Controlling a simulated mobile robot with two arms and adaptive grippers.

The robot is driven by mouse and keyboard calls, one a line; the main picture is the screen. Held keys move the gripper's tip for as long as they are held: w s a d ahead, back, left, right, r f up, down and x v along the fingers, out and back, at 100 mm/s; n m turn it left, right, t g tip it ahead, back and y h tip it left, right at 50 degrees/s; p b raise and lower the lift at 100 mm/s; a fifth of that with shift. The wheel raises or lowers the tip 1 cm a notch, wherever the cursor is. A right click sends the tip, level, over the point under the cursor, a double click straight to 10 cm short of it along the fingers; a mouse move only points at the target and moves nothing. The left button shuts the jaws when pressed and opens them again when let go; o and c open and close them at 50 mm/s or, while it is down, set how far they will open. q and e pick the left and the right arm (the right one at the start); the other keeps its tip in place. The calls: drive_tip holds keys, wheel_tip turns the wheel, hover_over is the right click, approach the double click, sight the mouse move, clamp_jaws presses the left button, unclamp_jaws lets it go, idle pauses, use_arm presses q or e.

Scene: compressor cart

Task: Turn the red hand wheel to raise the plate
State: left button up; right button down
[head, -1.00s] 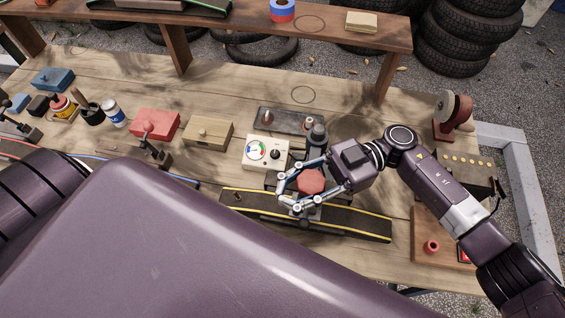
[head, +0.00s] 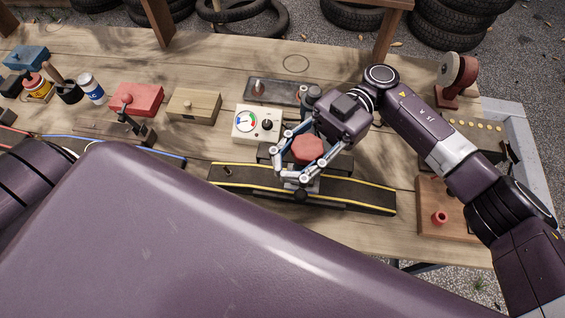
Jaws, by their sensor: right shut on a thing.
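The red hand wheel (head: 307,149) is a faceted knob on a dark mechanism at the middle right of the bench. My right gripper (head: 291,165) reaches in from the right with its linked fingers on either side of the wheel, shut on it. A long dark strip with yellow edges (head: 360,193) lies in front of the wheel. I cannot tell which part is the plate, as my gripper hides much of the mechanism. My left gripper is not in view.
A white box with a gauge dial (head: 256,124) stands close left of the wheel. Behind it is a dark tray (head: 275,92). A wooden box (head: 193,104) and a red box (head: 136,98) sit further left. A wooden board (head: 440,198) lies at right.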

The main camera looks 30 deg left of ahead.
sight(316, 140)
drive_tip(key=shift+r, duration=0.15)
idle(0.6)
drive_tip(key=c, duration=1.5)
unclamp_jaws()
drive_tip(key=shift+w, duration=0.1)
drive_tip(key=shift+c, duration=0.2)
drive_tip(key=shift+v, duration=3.75)
